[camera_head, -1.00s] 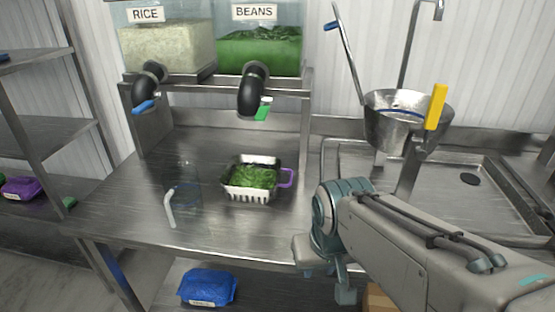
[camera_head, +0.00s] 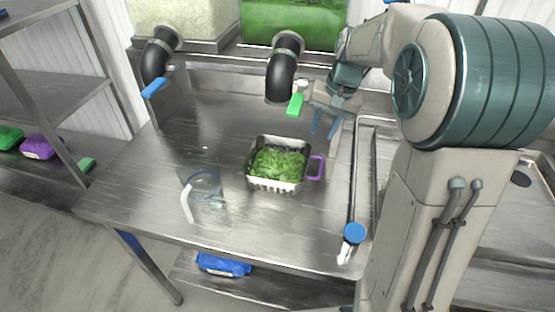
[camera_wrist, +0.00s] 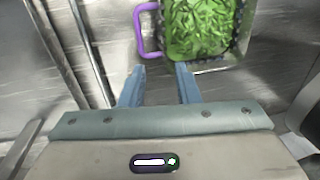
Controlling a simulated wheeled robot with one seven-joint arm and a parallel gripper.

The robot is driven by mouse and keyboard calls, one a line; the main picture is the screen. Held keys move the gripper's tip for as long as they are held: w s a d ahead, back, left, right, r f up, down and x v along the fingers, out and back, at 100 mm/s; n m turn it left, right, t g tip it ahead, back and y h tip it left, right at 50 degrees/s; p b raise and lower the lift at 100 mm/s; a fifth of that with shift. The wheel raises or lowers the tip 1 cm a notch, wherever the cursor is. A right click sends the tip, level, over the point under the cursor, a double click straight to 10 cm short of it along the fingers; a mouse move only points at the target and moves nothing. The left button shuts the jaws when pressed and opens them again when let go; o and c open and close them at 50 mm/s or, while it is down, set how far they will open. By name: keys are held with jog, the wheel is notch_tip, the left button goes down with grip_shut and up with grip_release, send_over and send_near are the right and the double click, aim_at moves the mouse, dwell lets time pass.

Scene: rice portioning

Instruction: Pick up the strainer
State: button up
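The only strainer-like thing I can make out is a square metal basket (camera_head: 252,178) with slotted walls and a purple handle (camera_head: 317,168). It stands on the steel counter and holds green beans. In the wrist view the basket (camera_wrist: 246,42) is ahead of the fingers, with its purple handle (camera_wrist: 141,30) at upper left. My gripper (camera_head: 325,132) is above the counter, behind and right of the basket in the head view. Its two blue fingers are apart with nothing between them; the gap also shows in the wrist view (camera_wrist: 160,70). The fingers do not appear to touch the handle.
A clear container (camera_head: 207,190) with a white handle stands left of the basket. The beans dispenser spout (camera_head: 284,68) with a green lever is behind; the rice spout (camera_head: 157,56) is farther left. A blue-knobbed metal piece (camera_head: 355,234) lies right. My arm hides much of the sink.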

jog(key=a+f, duration=0.1)
jog(key=f, duration=0.2)
jog(key=a+f+p, duration=0.1)
jog(key=f, duration=0.3)
jog(key=a+f, duration=0.1)
jog(key=f, duration=0.3)
jog(key=shift+w+f, duration=0.15)
jog(key=shift+f, duration=0.05)
jog(key=shift+f+p, duration=0.3)
jog(key=shift+f, duration=0.15)
grip_shut()
jog(key=shift+w+r, duration=0.1)
jog(key=shift+w, duration=0.05)
dwell(0.5)
